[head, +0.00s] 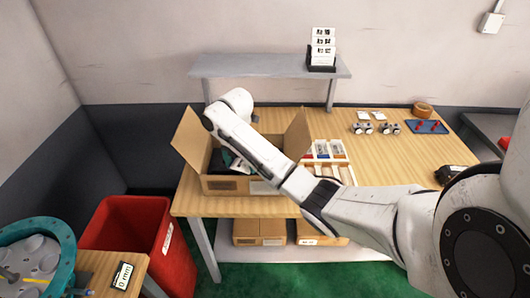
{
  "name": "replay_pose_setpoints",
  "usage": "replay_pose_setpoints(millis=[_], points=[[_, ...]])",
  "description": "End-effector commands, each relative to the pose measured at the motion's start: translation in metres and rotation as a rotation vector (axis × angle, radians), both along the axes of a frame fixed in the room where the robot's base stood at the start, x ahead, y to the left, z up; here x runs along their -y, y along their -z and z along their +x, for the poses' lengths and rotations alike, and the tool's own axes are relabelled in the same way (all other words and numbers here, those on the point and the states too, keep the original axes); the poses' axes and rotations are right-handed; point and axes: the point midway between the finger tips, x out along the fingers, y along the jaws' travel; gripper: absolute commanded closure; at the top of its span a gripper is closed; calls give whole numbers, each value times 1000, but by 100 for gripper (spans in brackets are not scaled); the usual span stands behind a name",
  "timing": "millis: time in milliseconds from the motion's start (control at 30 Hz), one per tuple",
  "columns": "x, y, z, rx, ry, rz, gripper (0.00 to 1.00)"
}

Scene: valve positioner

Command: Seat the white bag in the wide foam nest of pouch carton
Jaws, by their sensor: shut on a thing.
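The pouch carton (228,186) is an open cardboard box with raised flaps, standing at the left of the wooden table. Its inside looks dark, and my forearm crosses above it and hides part of it. My wrist bends over above the carton, and my gripper (240,164) is down inside the carton opening, mostly hidden behind my forearm. A small pale patch by it, likely the white bag (228,157), shows against the dark inside. My gripper is shut on it. The foam nests cannot be told apart, and whether the bag touches the foam cannot be seen.
A divided tray (333,165) of small packs stands right of the carton. Farther right are small metal parts (390,128), a blue tray (427,127) and a wooden bowl (423,109). A grey shelf (275,66) rises behind. A red bin (130,228) stands at front left.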

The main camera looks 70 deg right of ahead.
Motion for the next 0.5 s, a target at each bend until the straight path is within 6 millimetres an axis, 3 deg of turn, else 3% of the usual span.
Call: replay_pose_setpoints(millis=[33, 200, 500], points=[[17, -5, -9, -1, -50, 0, 49], [52, 0, -34, 0, -229, 3, 50], [72, 12, -54, 0, -350, 1, 50]])
